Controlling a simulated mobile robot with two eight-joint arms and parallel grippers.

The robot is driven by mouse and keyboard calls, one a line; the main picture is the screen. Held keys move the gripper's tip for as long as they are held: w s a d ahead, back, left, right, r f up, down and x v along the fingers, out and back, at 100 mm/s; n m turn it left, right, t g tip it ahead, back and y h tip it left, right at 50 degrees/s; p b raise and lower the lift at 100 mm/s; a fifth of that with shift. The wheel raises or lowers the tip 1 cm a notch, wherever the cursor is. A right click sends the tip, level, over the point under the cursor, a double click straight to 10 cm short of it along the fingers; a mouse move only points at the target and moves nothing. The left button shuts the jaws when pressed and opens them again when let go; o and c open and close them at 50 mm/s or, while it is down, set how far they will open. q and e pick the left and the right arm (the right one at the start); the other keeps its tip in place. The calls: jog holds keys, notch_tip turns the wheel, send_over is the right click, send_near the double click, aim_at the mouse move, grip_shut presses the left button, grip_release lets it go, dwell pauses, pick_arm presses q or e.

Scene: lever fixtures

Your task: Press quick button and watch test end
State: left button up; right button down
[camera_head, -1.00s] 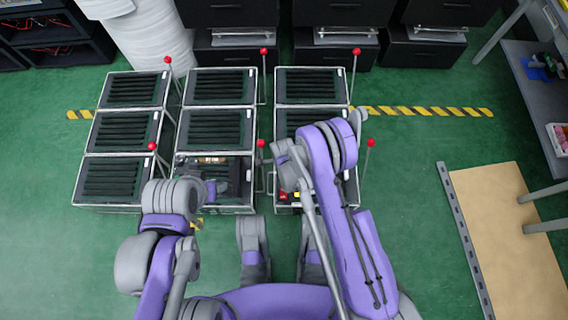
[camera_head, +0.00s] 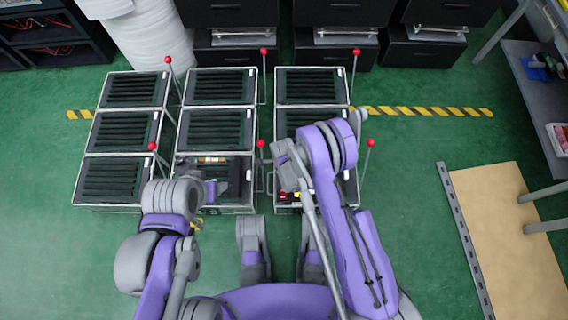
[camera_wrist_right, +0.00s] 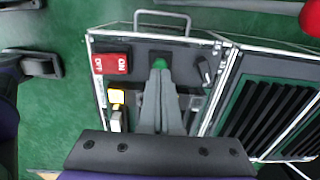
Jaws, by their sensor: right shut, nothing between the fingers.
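In the right wrist view, my right gripper (camera_wrist_right: 160,68) is shut and empty. In the head view this panel is largely behind my right arm. My left gripper (camera_head: 213,188) is over the front middle fixture (camera_head: 240,205); its jaws are too small to read.
Several slatted fixtures (camera_head: 215,130) with red-knobbed levers (camera_head: 264,52) stand in rows ahead. A metal handle (camera_wrist_right: 162,15) rises at the panel's edge. A beige board (camera_head: 510,235) lies at the right. Green floor is open between it and the fixtures.

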jog(key=shift+f, duration=0.95)
notch_tip(320, 180, up, 8)
jog(key=p, duration=0.4)
dwell(0.4)
dwell(0.4)
